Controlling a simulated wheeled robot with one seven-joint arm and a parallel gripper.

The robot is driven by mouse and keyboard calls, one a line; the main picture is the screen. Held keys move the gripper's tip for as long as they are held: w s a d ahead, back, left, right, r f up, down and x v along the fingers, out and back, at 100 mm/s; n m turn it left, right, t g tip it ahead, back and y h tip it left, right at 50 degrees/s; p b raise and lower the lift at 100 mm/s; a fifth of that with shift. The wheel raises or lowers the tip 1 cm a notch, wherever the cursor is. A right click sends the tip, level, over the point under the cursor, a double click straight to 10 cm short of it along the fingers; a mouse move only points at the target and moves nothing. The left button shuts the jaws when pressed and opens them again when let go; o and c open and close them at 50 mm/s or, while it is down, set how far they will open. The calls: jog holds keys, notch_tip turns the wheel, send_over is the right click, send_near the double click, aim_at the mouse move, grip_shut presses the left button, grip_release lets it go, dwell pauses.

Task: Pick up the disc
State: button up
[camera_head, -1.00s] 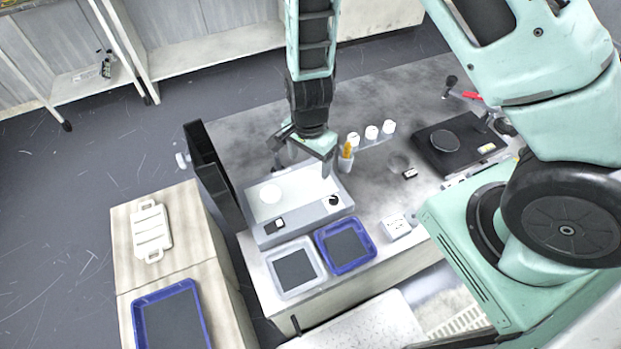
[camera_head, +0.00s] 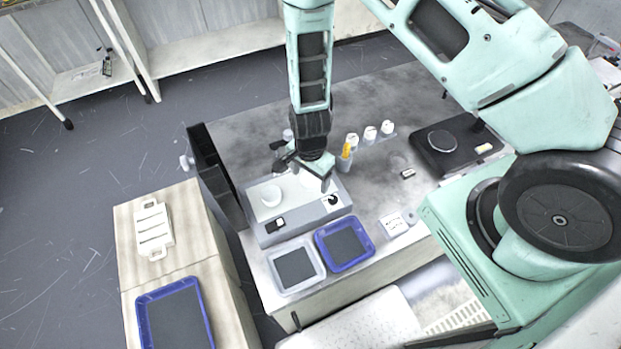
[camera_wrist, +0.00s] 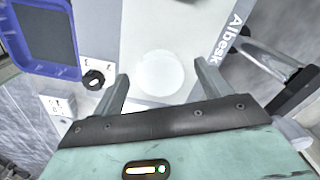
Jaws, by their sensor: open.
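The disc (camera_wrist: 160,73) is a round, white, flat piece lying on the light top of a grey polishing machine (camera_wrist: 133,43). In the head view my gripper (camera_head: 303,178) hangs over the back part of the machine. I cannot tell its exact height above the disc.
A grey-rimmed tray (camera_head: 318,279) and a blue tray (camera_head: 371,252) sit in front of the machine. A dark upright panel (camera_head: 207,165) stands at its left. White-capped bottles (camera_head: 370,134) stand behind right. A black device (camera_head: 463,155) lies further right.

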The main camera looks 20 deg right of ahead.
jog(key=c, duration=1.1)
jog(key=shift+r, duration=0.1)
